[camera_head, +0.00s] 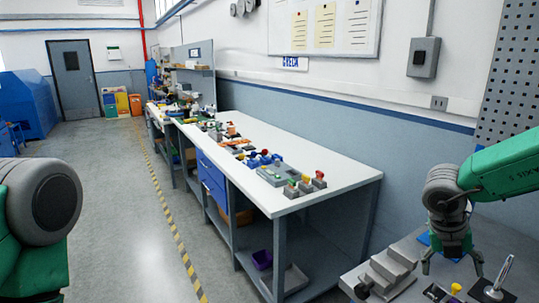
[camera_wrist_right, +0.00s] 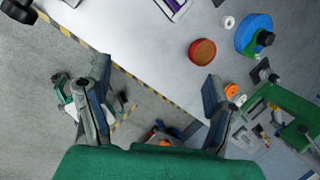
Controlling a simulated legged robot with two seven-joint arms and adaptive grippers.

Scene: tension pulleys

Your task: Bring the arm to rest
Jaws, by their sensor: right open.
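My right gripper (camera_head: 452,264) hangs from my green right arm at the right side of the head view, fingers pointing down and spread. It is above the grey bench with fixtures at the lower right, and nothing shows between the fingers. In the right wrist view the two fingers of the gripper (camera_wrist_right: 157,75) are wide apart and empty. Part of my left arm, green with a round grey joint, shows at the left edge of the head view. My left gripper is out of the picture.
The near bench holds a grey stepped block (camera_head: 388,268) and a metal lever (camera_head: 502,272). A long white workbench (camera_head: 325,172) carries coloured switches and parts. The wrist view shows a red disc (camera_wrist_right: 202,52) and a blue wheel (camera_wrist_right: 251,34). The floor (camera_head: 128,200) at left is clear.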

